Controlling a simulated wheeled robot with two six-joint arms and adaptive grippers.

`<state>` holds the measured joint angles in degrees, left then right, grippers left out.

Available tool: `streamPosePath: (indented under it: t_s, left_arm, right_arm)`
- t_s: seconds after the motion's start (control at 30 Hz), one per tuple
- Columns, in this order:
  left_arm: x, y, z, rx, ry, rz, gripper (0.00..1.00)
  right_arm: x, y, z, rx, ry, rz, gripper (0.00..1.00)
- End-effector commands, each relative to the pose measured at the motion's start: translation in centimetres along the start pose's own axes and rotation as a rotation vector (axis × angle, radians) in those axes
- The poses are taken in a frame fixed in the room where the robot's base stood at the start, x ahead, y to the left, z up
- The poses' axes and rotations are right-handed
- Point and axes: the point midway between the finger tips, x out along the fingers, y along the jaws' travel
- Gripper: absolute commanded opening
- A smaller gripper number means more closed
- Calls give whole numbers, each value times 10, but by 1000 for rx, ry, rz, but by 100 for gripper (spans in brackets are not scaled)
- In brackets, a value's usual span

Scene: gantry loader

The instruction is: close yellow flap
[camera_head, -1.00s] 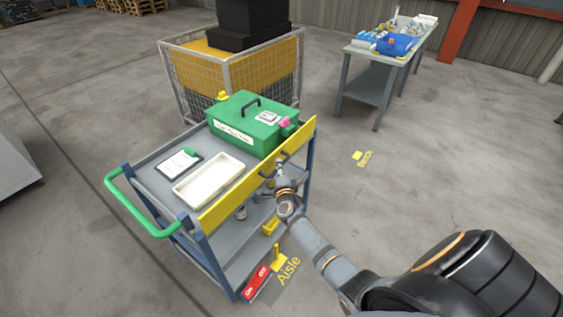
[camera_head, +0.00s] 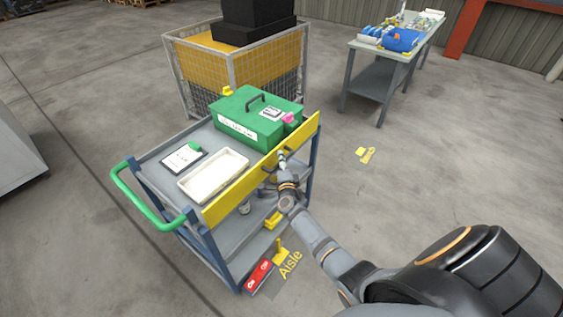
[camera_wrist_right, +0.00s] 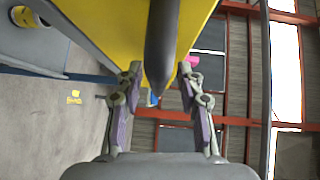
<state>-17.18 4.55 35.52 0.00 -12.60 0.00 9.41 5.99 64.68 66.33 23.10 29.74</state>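The yellow flap (camera_head: 236,192) runs along the near long side of the grey cart, standing upright like a side wall. My right gripper (camera_head: 281,158) is at its outer face, by a dark handle. In the right wrist view, the dark handle bar (camera_wrist_right: 162,45) lies between the fingertips of the right gripper (camera_wrist_right: 160,72). The fingers are spread, with gaps showing beside the bar. The yellow flap (camera_wrist_right: 110,25) fills the top behind it. My left gripper is not in view.
The cart carries a green toolbox (camera_head: 245,118), a white tray (camera_head: 213,176) and a clipboard (camera_head: 183,158). A mesh cage (camera_head: 203,73) stands behind it, and a workbench (camera_head: 373,76) is at the back right.

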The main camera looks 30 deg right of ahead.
Motion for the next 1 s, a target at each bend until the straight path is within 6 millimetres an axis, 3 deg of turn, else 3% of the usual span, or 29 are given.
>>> streamPosePath:
  t_s: [0.27, 0.7, 1.0]
  left_arm:
    - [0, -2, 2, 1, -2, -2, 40]
    - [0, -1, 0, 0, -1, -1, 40]
    - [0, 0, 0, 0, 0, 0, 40]
  right_arm:
    - [-12, 2, 0, 0, -1, 3, 37]
    - [-107, 1, 0, 1, 0, 2, 37]
    - [-120, 0, 0, -1, 0, 0, 37]
